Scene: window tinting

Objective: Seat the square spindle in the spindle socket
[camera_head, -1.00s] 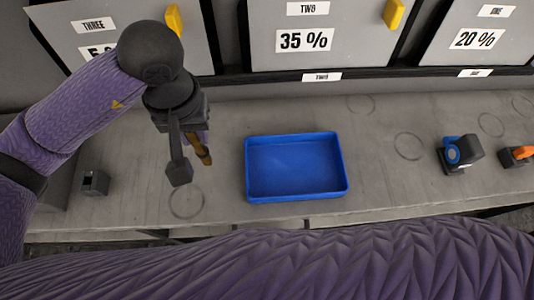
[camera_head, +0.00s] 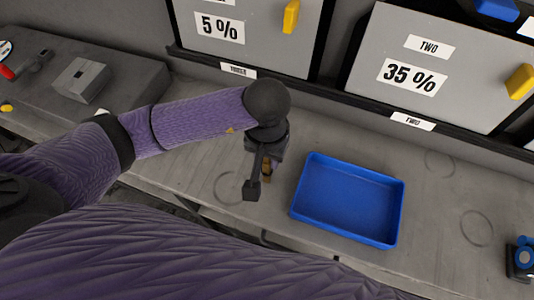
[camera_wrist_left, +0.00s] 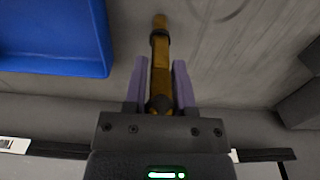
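The spindle (camera_wrist_left: 160,62) is a brass-coloured rod with a dark collar near its far end. My left gripper (camera_wrist_left: 160,85) has its two purple fingers closed on either side of it in the left wrist view. In the head view my left gripper (camera_head: 256,180) points down above the bench, left of the blue tray, and only a bit of the spindle (camera_head: 267,172) shows behind it. The spindle appears clear of the tray. I cannot pick out the spindle socket for certain; my left arm covers part of the bench. My right gripper is out of view.
The blue tray (camera_head: 346,160) is empty. A grey block (camera_head: 82,80) with a recess in its top stands at the left. Bench right of the tray is largely bare.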

